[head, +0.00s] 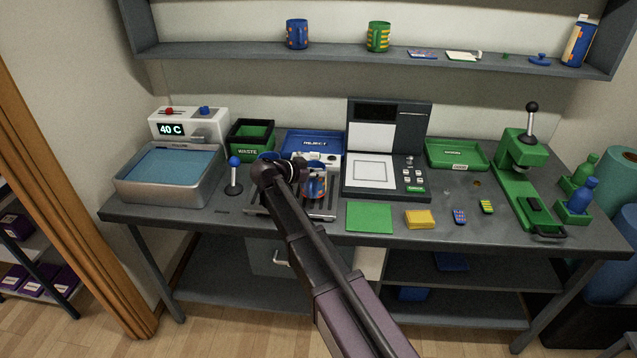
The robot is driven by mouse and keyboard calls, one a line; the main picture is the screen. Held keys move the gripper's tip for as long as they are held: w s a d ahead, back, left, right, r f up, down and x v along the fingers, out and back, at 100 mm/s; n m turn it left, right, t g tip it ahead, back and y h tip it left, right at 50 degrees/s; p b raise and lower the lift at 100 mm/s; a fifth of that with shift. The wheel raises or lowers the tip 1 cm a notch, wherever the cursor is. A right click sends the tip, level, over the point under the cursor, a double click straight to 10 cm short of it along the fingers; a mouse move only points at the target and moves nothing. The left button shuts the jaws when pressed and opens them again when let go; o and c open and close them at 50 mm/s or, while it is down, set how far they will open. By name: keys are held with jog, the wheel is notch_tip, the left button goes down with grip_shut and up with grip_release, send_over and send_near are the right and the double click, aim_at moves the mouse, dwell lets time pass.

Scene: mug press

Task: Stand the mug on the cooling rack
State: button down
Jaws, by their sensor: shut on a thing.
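A blue mug with an orange-red pattern (316,188) is upright at the middle of the bench in the head view, partly hidden by my arm. My gripper (316,172) is shut on it; its fingers are largely hidden behind my wrist. The cooling rack, a grey slatted tray (258,207), lies under and around the mug, partly covered by my arm. I cannot tell whether the mug's base touches the slats.
A blue-knobbed lever (234,176) and a water bath (170,175) stand left of the rack. A blue reject tray (310,141) is behind; a dark machine (385,150) and green sheet (370,217) are right. Two mugs stand on the shelf (210,50).

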aim_at(313, 181)
jog(key=shift+f+b, duration=1.1)
jog(key=shift+f, duration=0.3)
jog(key=shift+f, duration=0.1)
jog(key=c, duration=0.8)
grip_release()
jog(key=shift+o, duration=0.2)
jog(key=shift+s+r, duration=0.1)
jog(key=shift+r, duration=0.1)
jog(key=p+v, duration=0.4)
jog(key=v, duration=0.8)
jog(key=shift+p, duration=0.35)
jog(key=shift+d, duration=0.1)
